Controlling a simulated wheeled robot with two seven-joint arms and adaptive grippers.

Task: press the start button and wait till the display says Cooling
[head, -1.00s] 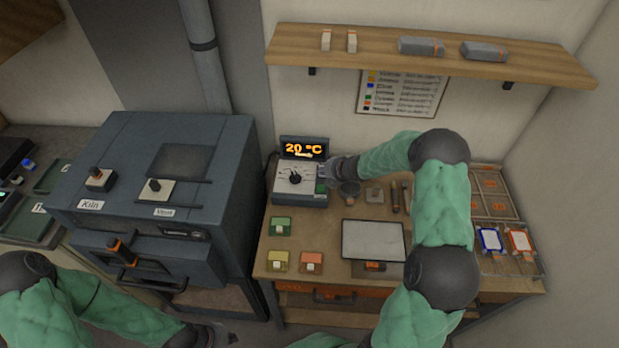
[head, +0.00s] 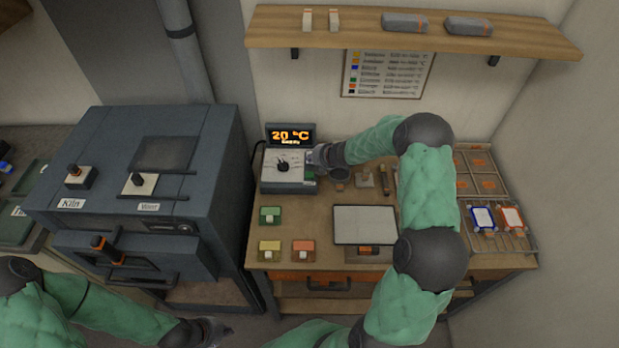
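The controller box (head: 289,183) stands at the back left of the wooden table, with a black dial on its face. Its display (head: 291,136) shows 20 °C in orange, with a smaller line below that looks like "Ready". My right gripper (head: 313,161) is at the right side of the box, by the green start button (head: 309,176), which is partly hidden. I cannot tell whether it touches the button or whether its fingers are open. My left gripper (head: 219,331) is low at the bottom edge, in front of the kiln, away from the box; its fingers are too small to judge.
The dark kiln (head: 95,134) stands left of the table. Green (head: 269,215), yellow (head: 269,246) and orange (head: 303,246) blocks and a white panel (head: 363,225) lie on the table. A wire rack (head: 515,242) is at the right. A shelf (head: 355,30) hangs above.

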